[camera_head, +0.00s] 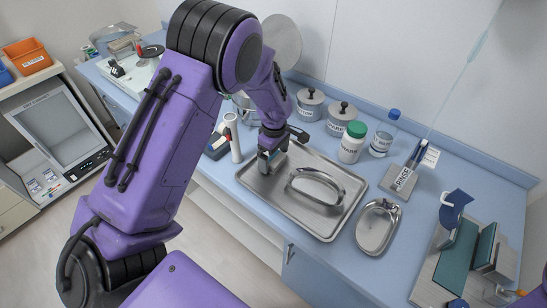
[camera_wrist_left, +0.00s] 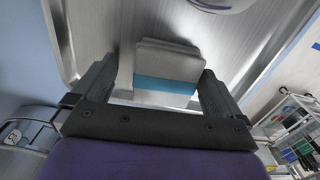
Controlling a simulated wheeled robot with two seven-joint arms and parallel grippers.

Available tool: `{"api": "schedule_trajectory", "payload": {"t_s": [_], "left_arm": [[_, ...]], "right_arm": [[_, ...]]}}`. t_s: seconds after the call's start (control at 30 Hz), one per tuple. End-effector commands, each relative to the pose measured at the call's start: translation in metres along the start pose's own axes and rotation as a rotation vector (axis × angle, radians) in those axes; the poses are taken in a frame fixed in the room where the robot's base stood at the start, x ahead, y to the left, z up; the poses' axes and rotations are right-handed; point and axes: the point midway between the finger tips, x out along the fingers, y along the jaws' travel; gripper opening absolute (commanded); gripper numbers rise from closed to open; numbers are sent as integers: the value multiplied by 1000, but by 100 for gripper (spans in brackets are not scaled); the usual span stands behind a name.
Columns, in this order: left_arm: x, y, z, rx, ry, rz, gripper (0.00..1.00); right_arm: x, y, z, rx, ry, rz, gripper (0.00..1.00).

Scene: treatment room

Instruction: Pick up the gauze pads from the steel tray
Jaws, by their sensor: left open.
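The steel tray (camera_head: 318,222) lies on the blue counter, and its brushed metal fills much of the left wrist view (camera_wrist_left: 110,25). In that view the gauze pads (camera_wrist_left: 168,60) are a pale stack with a teal band, lying on the tray. My left gripper (camera_head: 270,158) is low over the tray's left end. Its two open fingers (camera_wrist_left: 157,82) stand on either side of the stack. I cannot tell whether they touch it. In the head view the gripper mostly hides the pads. My right gripper is not in view.
A steel dish with a raised rim (camera_head: 315,188) sits on the tray, right of the gripper. A kidney dish (camera_head: 378,228) lies right of the tray. A green-capped jar (camera_head: 352,143), lidded canisters (camera_head: 341,117) and a clear bottle (camera_head: 383,139) stand behind. A white tube (camera_head: 234,138) stands left.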

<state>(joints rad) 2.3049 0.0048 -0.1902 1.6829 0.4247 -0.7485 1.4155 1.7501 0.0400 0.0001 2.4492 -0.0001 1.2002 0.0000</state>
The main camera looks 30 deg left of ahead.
Motion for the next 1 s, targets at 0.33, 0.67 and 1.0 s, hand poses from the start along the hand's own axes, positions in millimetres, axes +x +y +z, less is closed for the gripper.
{"api": "schedule_trajectory", "payload": {"t_s": [0.33, 0.67, 1.0], "left_arm": [[0, -1, -1, -1, 0, 0, 41], [-1, 0, 0, 0, 0, 0, 40], [-62, -21, 14, 2, 2, 7, 40]], "right_arm": [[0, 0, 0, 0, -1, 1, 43], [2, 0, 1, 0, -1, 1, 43], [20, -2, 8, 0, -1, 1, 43]]}}
